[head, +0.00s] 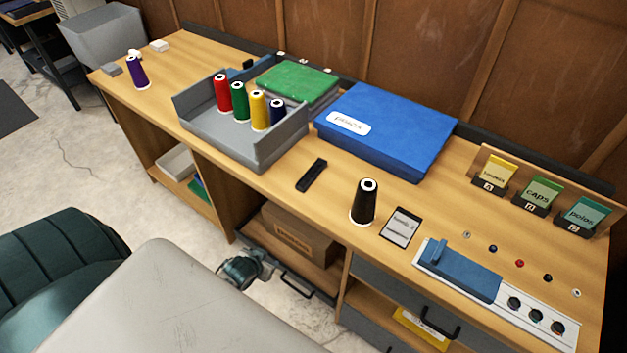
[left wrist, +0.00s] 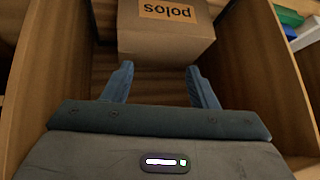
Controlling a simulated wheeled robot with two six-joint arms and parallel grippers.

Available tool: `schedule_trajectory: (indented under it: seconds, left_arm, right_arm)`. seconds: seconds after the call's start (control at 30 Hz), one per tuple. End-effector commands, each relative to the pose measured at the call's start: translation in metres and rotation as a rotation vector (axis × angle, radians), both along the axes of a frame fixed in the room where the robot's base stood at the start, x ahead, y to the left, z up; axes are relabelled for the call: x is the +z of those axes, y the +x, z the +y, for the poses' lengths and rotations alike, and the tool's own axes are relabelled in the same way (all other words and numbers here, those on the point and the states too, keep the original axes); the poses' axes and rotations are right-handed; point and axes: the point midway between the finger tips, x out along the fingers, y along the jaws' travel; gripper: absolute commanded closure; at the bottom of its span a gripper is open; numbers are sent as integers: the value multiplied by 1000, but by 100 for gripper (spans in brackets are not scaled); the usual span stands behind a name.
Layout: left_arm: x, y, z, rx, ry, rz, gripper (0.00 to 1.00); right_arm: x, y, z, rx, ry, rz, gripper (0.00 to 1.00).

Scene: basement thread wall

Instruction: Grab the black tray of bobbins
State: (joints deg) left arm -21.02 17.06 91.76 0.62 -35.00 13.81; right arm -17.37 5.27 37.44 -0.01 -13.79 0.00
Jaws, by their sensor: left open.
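I cannot make out a black tray with bobbins for certain in either view. A small, narrow black object (head: 312,175) lies on the bench top in front of the blue case; I cannot tell whether it holds bobbins. My left gripper (head: 246,270) is low in front of the bench, below its top, by the open shelf space. In the left wrist view its fingers (left wrist: 157,75) are apart with nothing between them. They point at a cardboard box (left wrist: 168,38) labelled "polos", a little beyond the tips. The box (head: 297,233) also shows inside the bench. My right gripper is not in view.
On the bench stand a grey thread tray (head: 215,135), a blue case (head: 385,130), a black cone (head: 364,203) and a blue-and-white fixture (head: 465,275). A drawer front with a handle (head: 297,284) is below the box. Wooden side walls (left wrist: 268,75) flank my left gripper.

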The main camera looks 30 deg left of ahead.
Motion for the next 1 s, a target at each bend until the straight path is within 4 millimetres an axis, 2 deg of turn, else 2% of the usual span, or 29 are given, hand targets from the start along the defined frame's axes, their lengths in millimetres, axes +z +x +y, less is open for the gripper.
schedule_trajectory:
  seconds: [0.03, 0.1, 0.2, 0.3, 0.47, 0.5, 0.77, 1.0]
  left_arm:
    - [30, 18, -3, -12, 1, -58, 47]
    - [72, 34, -10, -22, -4, -121, 47]
    - [125, 46, -23, -37, -14, -197, 47]
    - [166, 51, -35, -52, -24, -253, 47]
    - [216, 52, -49, -76, -41, -330, 47]
    - [228, 60, -48, -87, -45, -371, 47]
    - [251, 92, -35, -112, -86, -513, 47]
    - [245, 121, -32, -113, -98, -538, 47]
  right_arm:
    - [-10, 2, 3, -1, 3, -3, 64]
    - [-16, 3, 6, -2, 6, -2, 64]
    - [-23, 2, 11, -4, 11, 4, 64]
    - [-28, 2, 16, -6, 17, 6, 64]
    - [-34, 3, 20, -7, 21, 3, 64]
    - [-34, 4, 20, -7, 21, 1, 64]
    - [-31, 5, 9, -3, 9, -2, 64]
    - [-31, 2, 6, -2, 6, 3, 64]
